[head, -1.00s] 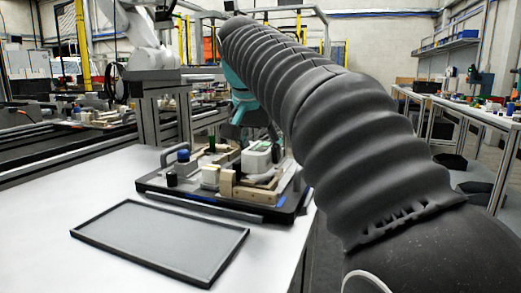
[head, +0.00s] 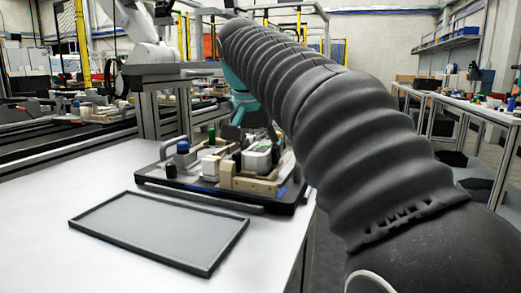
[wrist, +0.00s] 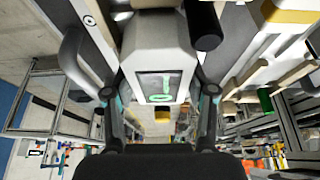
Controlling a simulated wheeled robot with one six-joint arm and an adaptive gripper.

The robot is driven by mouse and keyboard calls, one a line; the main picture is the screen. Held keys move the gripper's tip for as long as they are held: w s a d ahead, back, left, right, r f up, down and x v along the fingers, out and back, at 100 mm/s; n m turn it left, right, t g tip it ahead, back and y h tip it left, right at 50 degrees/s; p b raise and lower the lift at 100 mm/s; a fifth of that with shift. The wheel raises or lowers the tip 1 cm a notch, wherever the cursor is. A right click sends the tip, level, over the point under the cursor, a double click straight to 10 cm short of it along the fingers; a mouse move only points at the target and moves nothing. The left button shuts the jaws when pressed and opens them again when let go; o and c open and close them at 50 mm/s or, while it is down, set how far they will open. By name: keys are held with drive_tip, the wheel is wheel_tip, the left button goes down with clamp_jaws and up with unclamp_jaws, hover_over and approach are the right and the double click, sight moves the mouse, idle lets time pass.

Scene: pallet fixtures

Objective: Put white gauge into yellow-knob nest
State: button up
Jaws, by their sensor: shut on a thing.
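The white gauge (wrist: 160,45), a blocky housing with a dark screen showing green, is between the two fingers of my gripper (wrist: 160,100) in the wrist view. My gripper is shut on it. In the head view the gauge (head: 258,156) shows low among the wooden blocks of the fixture pallet (head: 215,197), below my gripper (head: 243,133). I cannot tell whether its underside touches the pallet. A yellow part (wrist: 292,12) shows at the top right of the wrist view; I cannot tell whether it is the yellow knob. The nest itself is not clearly visible.
A black cylinder (wrist: 205,25) stands close beside the gauge. The pallet also carries a blue knob (head: 183,147), a green post (head: 211,135) and wooden blocks (head: 257,185). An empty grey tray (head: 160,230) lies in front. The white table (head: 60,190) is clear at left.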

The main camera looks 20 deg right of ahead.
drive_tip(key=o, duration=1.4)
drive_tip(key=v, duration=1.2)
drive_tip(key=shift+w, duration=0.1)
